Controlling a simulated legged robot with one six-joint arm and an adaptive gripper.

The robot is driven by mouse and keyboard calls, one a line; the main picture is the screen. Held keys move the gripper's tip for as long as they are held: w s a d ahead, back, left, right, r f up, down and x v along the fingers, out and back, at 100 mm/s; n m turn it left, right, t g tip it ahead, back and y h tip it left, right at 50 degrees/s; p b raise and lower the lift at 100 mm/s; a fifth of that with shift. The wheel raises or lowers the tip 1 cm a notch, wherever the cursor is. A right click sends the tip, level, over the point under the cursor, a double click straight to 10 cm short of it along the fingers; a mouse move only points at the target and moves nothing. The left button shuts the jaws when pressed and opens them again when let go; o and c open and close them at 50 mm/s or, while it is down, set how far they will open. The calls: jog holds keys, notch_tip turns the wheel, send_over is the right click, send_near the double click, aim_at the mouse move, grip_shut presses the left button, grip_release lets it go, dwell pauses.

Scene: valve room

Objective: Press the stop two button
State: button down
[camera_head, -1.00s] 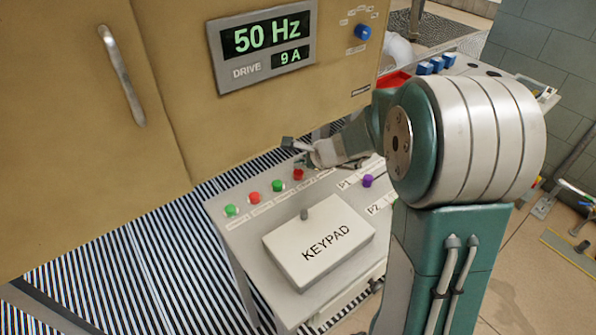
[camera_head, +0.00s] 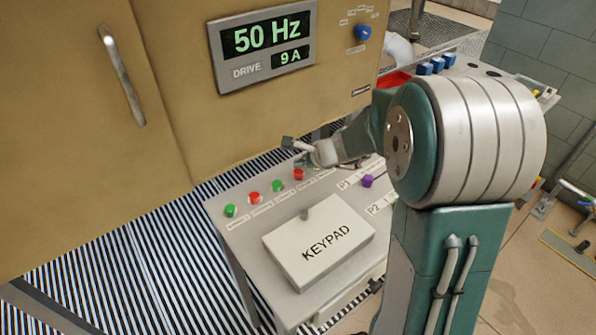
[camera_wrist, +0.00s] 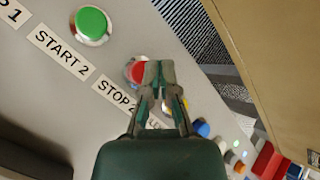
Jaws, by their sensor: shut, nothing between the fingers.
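The stop two button is a red round button (camera_wrist: 135,73) beside the "STOP 2" label (camera_wrist: 114,94) in the wrist view. My gripper (camera_wrist: 158,72) is shut and empty, and its fingertips overlap the right side of this button. I cannot tell whether they touch it. The gripper's fingers are small there.
A green button (camera_wrist: 91,24) lies beside the "START 2" label. In the head view another red button (camera_head: 253,198) and green ones (camera_head: 230,211) share the row. A keypad box (camera_head: 320,241) and a purple knob (camera_head: 367,181) are on the console. The tan cabinet (camera_head: 170,60) stands behind.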

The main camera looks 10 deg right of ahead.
aim_at(300, 172)
jog(key=shift+f, duration=0.1)
jog(key=shift+f, duration=0.25)
jog(key=shift+f, duration=0.5)
dwell(0.7)
jog(key=shift+r, duration=0.9)
jog(key=shift+r, duration=0.1)
jog(key=shift+r, duration=2.45)
jog(key=shift+s, duration=0.1)
